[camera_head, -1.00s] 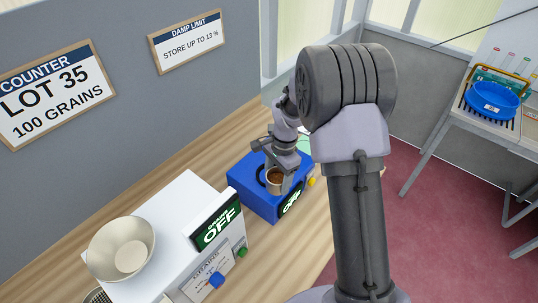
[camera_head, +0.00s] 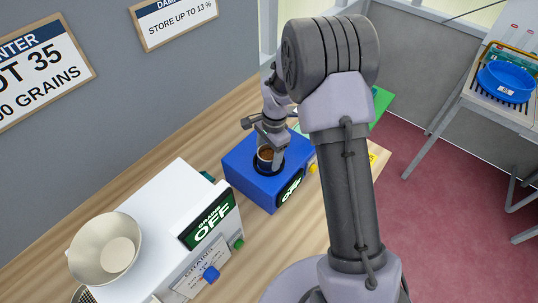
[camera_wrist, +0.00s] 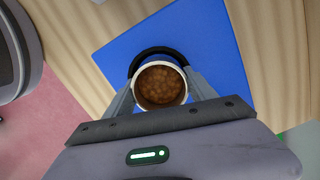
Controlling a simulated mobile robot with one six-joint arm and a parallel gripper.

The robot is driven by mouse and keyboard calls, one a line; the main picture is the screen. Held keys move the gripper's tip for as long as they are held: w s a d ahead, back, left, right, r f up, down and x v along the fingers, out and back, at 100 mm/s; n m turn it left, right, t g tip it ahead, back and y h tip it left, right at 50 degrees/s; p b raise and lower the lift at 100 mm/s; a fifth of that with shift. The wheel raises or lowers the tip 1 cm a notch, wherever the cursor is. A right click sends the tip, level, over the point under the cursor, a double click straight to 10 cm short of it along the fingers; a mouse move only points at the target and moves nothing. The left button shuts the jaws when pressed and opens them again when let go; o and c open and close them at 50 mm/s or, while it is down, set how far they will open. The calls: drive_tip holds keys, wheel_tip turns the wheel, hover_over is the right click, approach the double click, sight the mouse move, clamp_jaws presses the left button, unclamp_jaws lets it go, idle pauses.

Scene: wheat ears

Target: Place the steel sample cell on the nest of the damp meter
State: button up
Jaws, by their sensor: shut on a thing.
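The steel sample cell (camera_head: 265,154) is a small round cup filled with brown grains. It also shows in the wrist view (camera_wrist: 160,86), seen from above. My gripper (camera_head: 268,148) is shut on the cell, with one finger on each side of it in the wrist view (camera_wrist: 160,92). The damp meter (camera_head: 240,172) is a blue box on the bench, with a dark OFF display on its front. Its nest is a black ring (camera_wrist: 152,52) on the top. The cell overlaps the ring in both views, and part of the ring is hidden. I cannot tell whether the cell touches it.
A white grain counter (camera_head: 165,210) with a cream bowl (camera_head: 105,247) stands left of the meter on the wooden bench. A green sheet (camera_head: 381,105) lies behind my arm. A side table at right holds a blue basin (camera_head: 507,80). Signs hang on the wall.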

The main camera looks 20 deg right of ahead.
drive_tip(key=shift+s+f, duration=0.15)
drive_tip(key=shift+f, duration=0.15)
drive_tip(key=o, duration=1.5)
drive_tip(key=shift+s, duration=0.1)
drive_tip(key=shift+r+p, duration=0.35)
drive_tip(key=s+r+n+t+p, duration=0.1)
drive_tip(key=s+r, duration=0.1)
drive_tip(key=r, duration=0.9)
drive_tip(key=s+r+n+t, duration=0.1)
drive_tip(key=s+r, duration=0.1)
drive_tip(key=r, duration=0.8)
drive_tip(key=s+a+r+n+t, duration=0.2)
drive_tip(key=s+r+n, duration=0.1)
drive_tip(key=s, duration=0.7)
drive_tip(key=s+a+r+n+t, duration=0.1)
drive_tip(key=s+r+n, duration=0.3)
drive_tip(key=s, duration=0.6)
drive_tip(key=shift+s+a+r+n+t+y, duration=0.35)
drive_tip(key=shift+a+r+t, duration=0.1)
drive_tip(key=shift+t, duration=0.15)
drive_tip(key=shift+s, duration=0.1)
